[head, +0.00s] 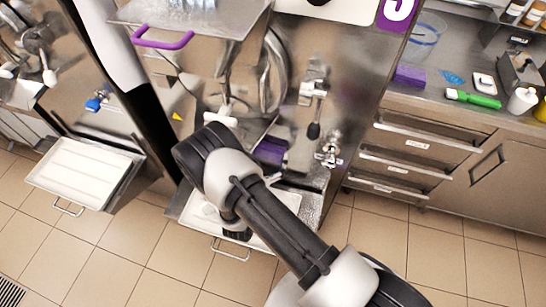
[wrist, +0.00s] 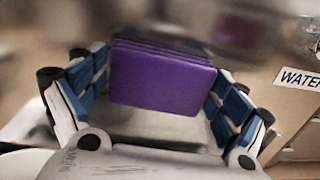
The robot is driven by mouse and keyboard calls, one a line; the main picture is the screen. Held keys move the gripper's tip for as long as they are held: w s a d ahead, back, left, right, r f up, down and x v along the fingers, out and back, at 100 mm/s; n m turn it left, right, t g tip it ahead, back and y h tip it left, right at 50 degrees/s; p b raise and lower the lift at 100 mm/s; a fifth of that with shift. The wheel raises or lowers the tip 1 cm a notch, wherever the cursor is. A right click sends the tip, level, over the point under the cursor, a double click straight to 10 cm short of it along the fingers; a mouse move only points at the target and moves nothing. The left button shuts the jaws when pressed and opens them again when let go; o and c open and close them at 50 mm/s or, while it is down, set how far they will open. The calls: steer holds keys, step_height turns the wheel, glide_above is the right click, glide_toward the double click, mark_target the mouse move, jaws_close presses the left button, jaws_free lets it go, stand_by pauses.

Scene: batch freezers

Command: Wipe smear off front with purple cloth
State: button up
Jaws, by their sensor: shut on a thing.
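In the wrist view my gripper (wrist: 162,78) is shut on a purple cloth (wrist: 163,80), folded in layers, with blue-padded fingers on both sides. The machine's steel front (head: 335,75) carries a spout and a lever. I cannot make out a smear; my arm covers part of the front. I cannot tell whether the cloth touches the machine.
A drip tray (head: 228,246) sits low under my arm. A steel shelf with a purple handle (head: 162,41) juts out above. Another white tray (head: 82,172) stands out at left. The right counter holds a purple block (head: 410,76) and a green brush (head: 474,98). The tiled floor is open.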

steer(key=shift+a, duration=0.1)
steer(key=v, duration=0.6)
stand_by(0.5)
steer(key=v, duration=0.3)
stand_by(0.4)
stand_by(0.4)
